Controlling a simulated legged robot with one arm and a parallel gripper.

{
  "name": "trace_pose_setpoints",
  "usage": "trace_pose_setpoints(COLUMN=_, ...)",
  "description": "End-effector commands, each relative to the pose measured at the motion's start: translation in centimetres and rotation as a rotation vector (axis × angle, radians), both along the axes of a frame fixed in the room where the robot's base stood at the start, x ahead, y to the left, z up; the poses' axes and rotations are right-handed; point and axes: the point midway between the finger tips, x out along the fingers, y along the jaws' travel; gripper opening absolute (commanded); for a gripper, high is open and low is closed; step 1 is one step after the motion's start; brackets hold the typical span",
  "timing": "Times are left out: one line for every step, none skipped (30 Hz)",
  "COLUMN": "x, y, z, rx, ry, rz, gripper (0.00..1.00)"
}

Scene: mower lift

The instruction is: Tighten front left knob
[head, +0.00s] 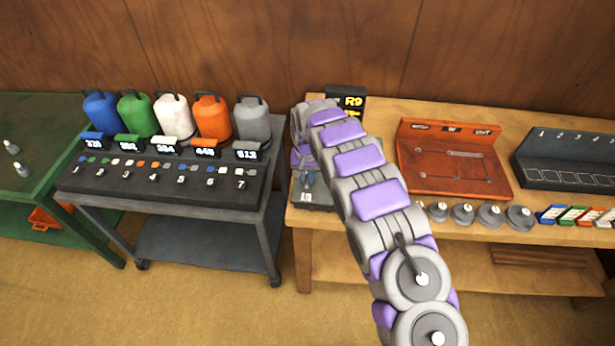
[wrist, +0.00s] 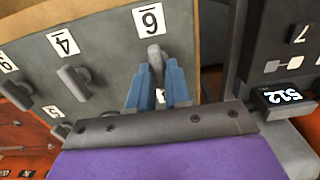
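One grey knob (wrist: 155,56) sits below a label reading 6 or 9. Another knob (wrist: 72,78) sits below a label 4. My gripper (wrist: 162,72) has blue fingers apart, with the first knob's lower end between or just behind their tips; I cannot tell whether they touch it. In the head view my gripper (head: 308,181) is small beside the bench's left end, and my arm hides most of the panel. Which knob is front left cannot be told.
A dark cart (head: 160,185) with several coloured jugs stands close on the left; its display 512 (wrist: 282,97) is near my gripper. The wooden bench (head: 400,222) holds an orange tray (head: 450,180), several round weights and a dark numbered tray (head: 570,170). Floor in front is clear.

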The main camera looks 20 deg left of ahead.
Motion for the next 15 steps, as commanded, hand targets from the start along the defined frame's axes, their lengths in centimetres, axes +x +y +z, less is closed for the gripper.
trace_pose_setpoints(x=-0.04, y=0.02, z=0.0, rx=0.0, ry=0.001, rz=0.001, gripper=0.22)
trace_pose_setpoints(x=-0.05, y=0.02, z=-0.01, rx=0.0, ry=0.001, rz=0.001, gripper=0.25)
trace_pose_setpoints(x=-0.06, y=0.0, z=-0.04, rx=-0.001, ry=0.002, rz=0.001, gripper=0.29)
trace_pose_setpoints(x=-0.08, y=-0.02, z=-0.05, rx=-0.001, ry=0.002, rz=0.001, gripper=0.32)
trace_pose_setpoints(x=-0.08, y=-0.04, z=-0.06, rx=-0.002, ry=0.003, rz=0.001, gripper=0.35)
trace_pose_setpoints(x=-0.09, y=-0.06, z=-0.07, rx=-0.002, ry=0.003, rz=0.001, gripper=0.39)
trace_pose_setpoints(x=-0.1, y=-0.08, z=-0.08, rx=-0.002, ry=0.004, rz=0.001, gripper=0.39)
trace_pose_setpoints(x=-0.11, y=-0.11, z=-0.08, rx=-0.002, ry=0.004, rz=0.001, gripper=0.39)
trace_pose_setpoints(x=-0.11, y=-0.14, z=-0.08, rx=-0.002, ry=0.004, rz=0.001, gripper=0.39)
trace_pose_setpoints(x=-0.11, y=-0.16, z=-0.08, rx=-0.002, ry=0.004, rz=0.001, gripper=0.39)
trace_pose_setpoints(x=-0.13, y=-0.17, z=-0.09, rx=-0.002, ry=0.005, rz=0.001, gripper=0.39)
trace_pose_setpoints(x=-0.12, y=-0.19, z=-0.09, rx=-0.001, ry=0.005, rz=0.001, gripper=0.39)
trace_pose_setpoints(x=-0.12, y=-0.21, z=-0.06, rx=-0.001, ry=0.005, rz=0.001, gripper=0.39)
trace_pose_setpoints(x=-0.12, y=-0.21, z=0.0, rx=-0.001, ry=0.005, rz=0.001, gripper=0.39)
trace_pose_setpoints(x=-0.12, y=-0.22, z=0.15, rx=-0.001, ry=0.005, rz=0.001, gripper=0.39)
